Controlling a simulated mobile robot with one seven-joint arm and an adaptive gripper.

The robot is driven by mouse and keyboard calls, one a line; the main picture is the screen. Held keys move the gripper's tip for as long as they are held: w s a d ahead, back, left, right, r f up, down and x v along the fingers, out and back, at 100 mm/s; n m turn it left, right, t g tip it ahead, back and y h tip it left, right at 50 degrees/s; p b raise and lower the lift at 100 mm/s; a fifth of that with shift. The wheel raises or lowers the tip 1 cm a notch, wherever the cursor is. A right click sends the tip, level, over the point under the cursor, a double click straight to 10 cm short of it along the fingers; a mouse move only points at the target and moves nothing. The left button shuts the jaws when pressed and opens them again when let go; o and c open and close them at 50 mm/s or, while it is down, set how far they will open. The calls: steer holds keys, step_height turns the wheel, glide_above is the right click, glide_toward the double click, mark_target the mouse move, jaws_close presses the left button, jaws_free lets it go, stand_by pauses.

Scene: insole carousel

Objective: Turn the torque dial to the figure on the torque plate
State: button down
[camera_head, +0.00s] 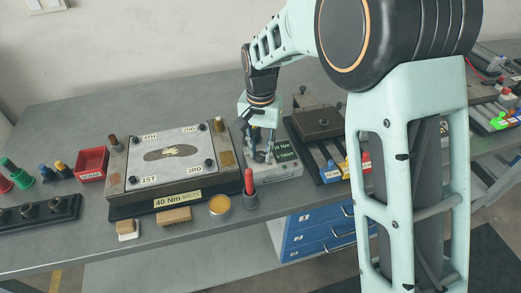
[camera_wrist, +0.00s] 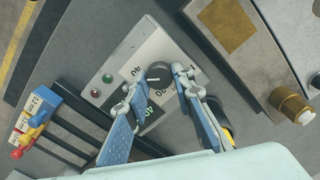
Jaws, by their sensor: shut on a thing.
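The torque plate (camera_head: 178,200) is a pale strip reading 40 Nm BOLTS on the front of the fixture. The torque dial (camera_wrist: 158,75) is a round black knob on a grey control box (camera_wrist: 108,72). The box (camera_head: 284,172) stands right of the fixture in the head view and has a dark label. In the wrist view, white patches around the knob carry figures, a 40 among them. My gripper (camera_wrist: 158,80) is over the box with one finger on each side of the knob, shut on it; it hides the knob in the head view (camera_head: 261,158). The dial's setting is not readable.
The bolted fixture (camera_head: 118,181) stands close left of the box. A rack with coloured handles (camera_head: 329,172) stands close right. A red-handled tool (camera_head: 249,186) stands upright in front, beside an amber disc (camera_head: 219,205). A red bin (camera_head: 92,164) is farther left.

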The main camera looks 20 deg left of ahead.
mark_target(261, 154)
steer(key=shift+m, duration=0.4)
steer(key=c, duration=1.7)
jaws_free()
steer(key=shift+o, duration=0.2)
steer(key=shift+r, duration=0.15)
step_height(261, 154, up, 12)
